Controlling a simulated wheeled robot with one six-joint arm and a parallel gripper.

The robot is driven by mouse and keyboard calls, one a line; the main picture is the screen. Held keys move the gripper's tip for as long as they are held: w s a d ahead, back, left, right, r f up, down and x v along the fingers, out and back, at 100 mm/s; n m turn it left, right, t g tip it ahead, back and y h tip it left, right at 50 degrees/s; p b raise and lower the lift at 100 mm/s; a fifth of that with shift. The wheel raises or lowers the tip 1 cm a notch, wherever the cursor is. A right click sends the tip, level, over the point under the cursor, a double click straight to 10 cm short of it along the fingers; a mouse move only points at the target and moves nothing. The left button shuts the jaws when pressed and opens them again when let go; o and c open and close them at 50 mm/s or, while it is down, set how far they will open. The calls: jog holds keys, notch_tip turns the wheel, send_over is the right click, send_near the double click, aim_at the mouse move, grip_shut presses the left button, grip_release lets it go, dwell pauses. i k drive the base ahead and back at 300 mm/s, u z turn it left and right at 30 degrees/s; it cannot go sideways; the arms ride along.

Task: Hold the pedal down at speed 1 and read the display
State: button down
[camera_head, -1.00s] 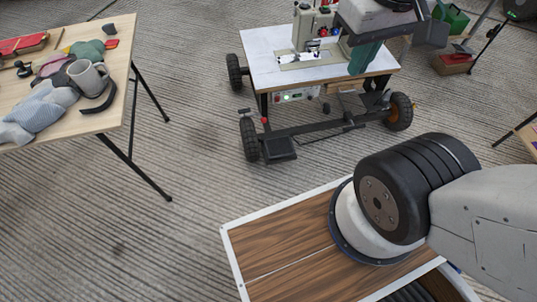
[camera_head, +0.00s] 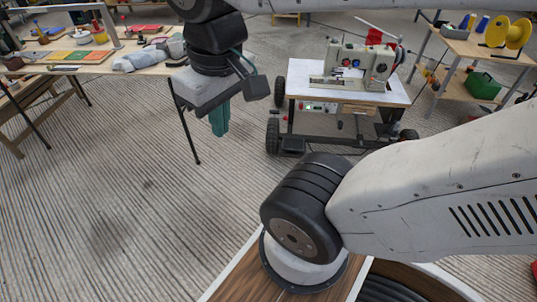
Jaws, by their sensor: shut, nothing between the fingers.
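The sewing machine (camera_head: 360,66) stands on a wheeled white-topped table (camera_head: 302,80). A control box (camera_head: 318,106) with a small lit green display hangs under the table's front edge; its reading is too small to make out. The dark pedal (camera_head: 292,145) lies low at the front left of the wheeled frame, close to the floor. My gripper (camera_head: 220,122), with teal fingers, hangs pointing down to the left of the sewing table, apart from it and from the pedal. It is shut and empty.
A work table (camera_head: 120,62) with cloth and tools stands at back left. A shelf table (camera_head: 460,42) with yellow spools and a green box (camera_head: 482,85) stands at back right. Black wheels (camera_head: 272,135) flank the sewing table's frame. The ribbed floor (camera_head: 130,170) at left is clear.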

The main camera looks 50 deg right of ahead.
aim_at(289, 143)
jog(key=u, duration=0.1)
jog(key=i, duration=1.5)
jog(key=z, duration=0.6)
jog(key=i, duration=0.8)
jog(key=z, duration=1.45)
jog(key=i, duration=0.7)
jog(key=z, duration=0.75)
